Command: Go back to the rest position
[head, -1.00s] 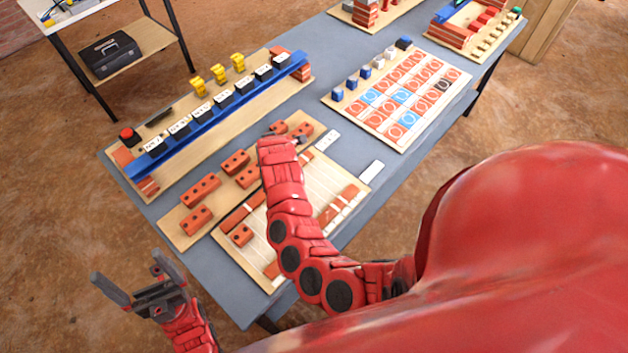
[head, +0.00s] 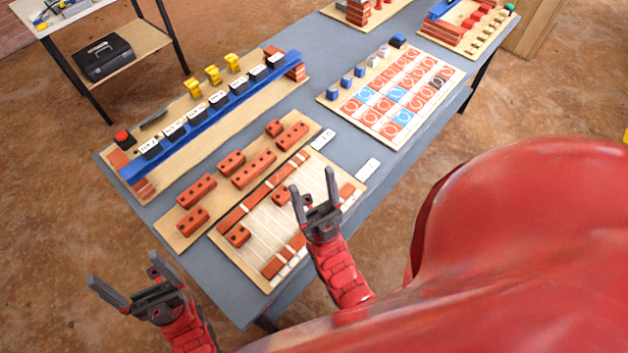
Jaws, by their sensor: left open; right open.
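My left gripper (head: 122,284) is open and empty at the lower left, over the brown floor beside the table's near left corner. My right gripper (head: 314,192) is open and empty, with its fingers pointing away from me. In the picture it overlaps the right part of the pale lined board (head: 262,222). I cannot tell its exact height above the board. A small red brick (head: 281,195) shows just left of its fingers, apart from them as far as I can see.
The grey table (head: 178,246) carries a wooden board with several red bricks (head: 254,169), a blue beam (head: 205,122) on brick supports, and a tile-grid board (head: 386,107). A shelf with a black toolbox (head: 106,57) stands at the upper left.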

